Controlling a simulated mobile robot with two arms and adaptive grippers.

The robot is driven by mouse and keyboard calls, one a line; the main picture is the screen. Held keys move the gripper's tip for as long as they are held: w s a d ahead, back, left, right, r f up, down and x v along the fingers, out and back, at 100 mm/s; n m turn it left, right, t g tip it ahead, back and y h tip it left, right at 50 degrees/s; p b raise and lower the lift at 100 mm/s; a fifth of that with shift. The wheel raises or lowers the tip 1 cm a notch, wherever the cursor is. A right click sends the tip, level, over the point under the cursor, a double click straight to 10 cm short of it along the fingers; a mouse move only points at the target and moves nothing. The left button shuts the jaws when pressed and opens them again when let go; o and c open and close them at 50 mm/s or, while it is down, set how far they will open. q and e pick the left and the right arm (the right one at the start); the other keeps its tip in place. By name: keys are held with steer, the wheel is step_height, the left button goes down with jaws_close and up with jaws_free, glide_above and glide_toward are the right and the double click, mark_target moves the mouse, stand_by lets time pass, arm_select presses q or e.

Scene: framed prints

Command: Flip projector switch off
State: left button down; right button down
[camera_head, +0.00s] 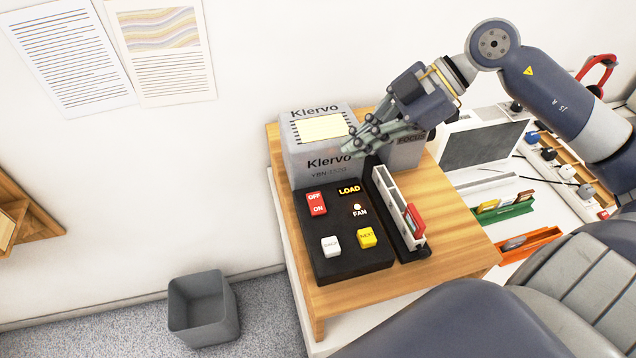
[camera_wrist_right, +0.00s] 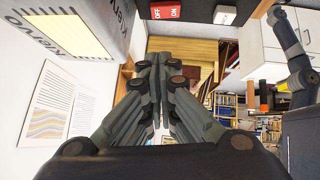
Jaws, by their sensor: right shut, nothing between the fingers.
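The projector (camera_head: 310,165) is a grey box marked Klervo with a lit cream panel on top, standing on a wooden stand. Its black control panel (camera_head: 345,262) lies in front of it. The red OFF/ON switch (camera_head: 317,204) is at the panel's upper left, and it also shows at the top of the right wrist view (camera_wrist_right: 166,11). My right gripper (camera_head: 352,148) is shut and empty, above the back of the panel beside the projector's front. It is apart from the switch. Which side of the switch is pressed I cannot tell. My left gripper is out of view.
The panel also has a white BACK button (camera_head: 331,246), a yellow NEXT button (camera_head: 367,237) and a FAN light (camera_head: 358,208). A slide tray (camera_head: 390,200) stands to the right. A grey bin (camera_head: 203,307) is on the floor at left.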

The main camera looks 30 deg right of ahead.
steer(key=p, duration=0.2)
glide_above(318, 199)
steer(key=s+d, duration=0.2)
steer(key=shift+f, duration=2)
steer(key=p+x, duration=0.1)
steer(key=x, duration=0.2)
steer(key=shift+w+a, duration=0.1)
steer(key=shift+w, duration=0.2)
steer(key=f, duration=0.1)
steer(key=f+p, duration=0.1)
steer(key=f, duration=0.1)
steer(key=shift+w+f, duration=0.3)
steer(key=shift+f+p, duration=0.3)
steer(key=shift+f, duration=0.15)
steer(key=shift+w+f, duration=0.2)
steer(key=shift+f, duration=0.15)
steer(key=shift+s+r+p, duration=0.1)
steer(key=shift+s+p, duration=0.05)
steer(key=shift+p, duration=0.15)
